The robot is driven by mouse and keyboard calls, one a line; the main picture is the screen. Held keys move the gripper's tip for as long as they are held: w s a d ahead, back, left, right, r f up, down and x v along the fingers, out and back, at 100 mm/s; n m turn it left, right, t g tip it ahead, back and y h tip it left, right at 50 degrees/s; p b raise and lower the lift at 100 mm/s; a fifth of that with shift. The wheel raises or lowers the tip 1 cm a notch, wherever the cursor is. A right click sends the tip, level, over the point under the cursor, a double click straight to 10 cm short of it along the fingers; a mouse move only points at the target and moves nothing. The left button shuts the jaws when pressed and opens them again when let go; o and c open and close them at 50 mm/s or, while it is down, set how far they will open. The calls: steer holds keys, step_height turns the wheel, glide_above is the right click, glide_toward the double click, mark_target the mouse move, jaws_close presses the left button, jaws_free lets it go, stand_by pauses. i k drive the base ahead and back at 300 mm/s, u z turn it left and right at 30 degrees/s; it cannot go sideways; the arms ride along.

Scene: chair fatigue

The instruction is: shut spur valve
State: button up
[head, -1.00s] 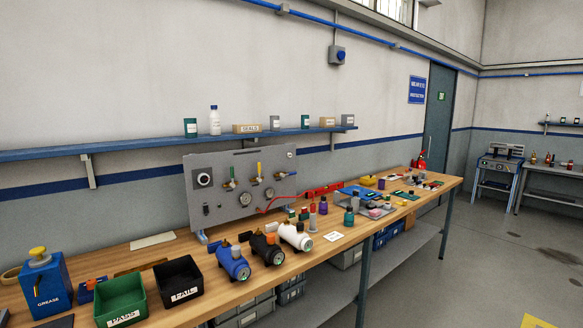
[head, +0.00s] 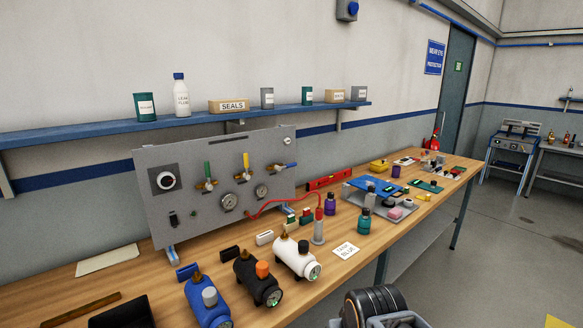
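A grey upright panel (head: 205,200) stands on the workbench and carries three brass valves. The left valve (head: 207,184) has a green lever pointing up. The middle valve (head: 245,174) has a yellow lever, also pointing up. I cannot read any label that tells which is the spur valve. A dark ribbed part at the bottom edge appears to be my arm; my gripper's fingers do not show.
Blue, black and white cylinders (head: 297,258) stand on the wooden bench (head: 260,290) before the panel. A red hose (head: 280,201) runs from the panel to a grey upright cylinder (head: 319,230). A shelf (head: 225,117) hangs above. Floor to the right is clear.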

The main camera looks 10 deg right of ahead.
mark_target(288, 166)
steer(key=z, duration=1.7)
steer(key=i, duration=3.15)
steer(key=u, duration=4.8)
